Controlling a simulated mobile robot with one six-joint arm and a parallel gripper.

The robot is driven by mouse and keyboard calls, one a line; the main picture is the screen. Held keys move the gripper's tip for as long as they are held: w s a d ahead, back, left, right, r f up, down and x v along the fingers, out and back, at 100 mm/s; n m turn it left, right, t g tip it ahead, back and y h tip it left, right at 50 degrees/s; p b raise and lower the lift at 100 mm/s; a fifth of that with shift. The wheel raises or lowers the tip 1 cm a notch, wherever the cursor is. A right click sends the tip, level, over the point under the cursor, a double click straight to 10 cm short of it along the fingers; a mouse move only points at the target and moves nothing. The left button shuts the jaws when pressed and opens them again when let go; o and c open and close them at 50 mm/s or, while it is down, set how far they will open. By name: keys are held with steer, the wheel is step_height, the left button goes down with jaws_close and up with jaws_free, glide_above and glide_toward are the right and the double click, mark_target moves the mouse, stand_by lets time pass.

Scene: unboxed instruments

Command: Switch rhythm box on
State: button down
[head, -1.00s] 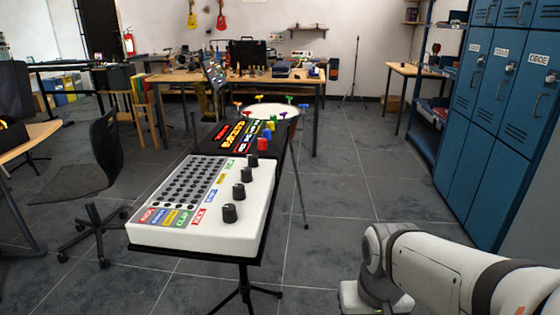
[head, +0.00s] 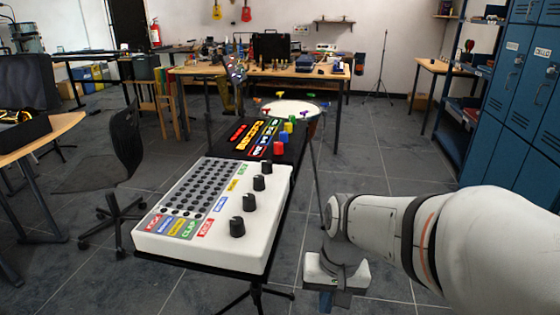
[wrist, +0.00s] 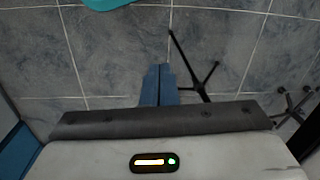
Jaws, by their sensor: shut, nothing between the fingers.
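The rhythm box (head: 258,228) is a white slab with a grid of dark buttons, several black knobs and coloured labels. It lies on a dark stand in the middle of the head view. No lit lamp on it is clear to me, and I cannot make out its power switch. My gripper (head: 341,299) is to the right of the box's near right corner, apart from it and pointing down. Its blue fingers also show in the wrist view (wrist: 158,84), together and empty above the floor. The box itself does not show in the wrist view.
A black board with coloured labels (head: 238,138) lies behind the box, with a round white drum (head: 291,108) beyond. A chair (head: 125,150) stands left, blue lockers (head: 523,75) right. A stand's black tripod legs (wrist: 205,85) spread below my gripper.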

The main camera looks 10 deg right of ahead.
steer(key=w+r+m+g+y+p, duration=0.2)
steer(key=w+r+m+y+p, duration=0.3)
steer(key=w+m+p, duration=0.1)
steer(key=m+t+y+p, duration=0.7)
steer(key=m+y+p, duration=0.35)
steer(key=m, duration=0.25)
glide_toward(293, 180)
steer(key=v, duration=0.7)
steer(key=shift+s+d+f+h, duration=0.15)
steer(key=shift+s+f+h, duration=0.1)
steer(key=shift+h, duration=0.2)
steer(key=x, duration=1.4)
steer(key=shift+w, duration=0.2)
steer(key=shift+r, duration=0.1)
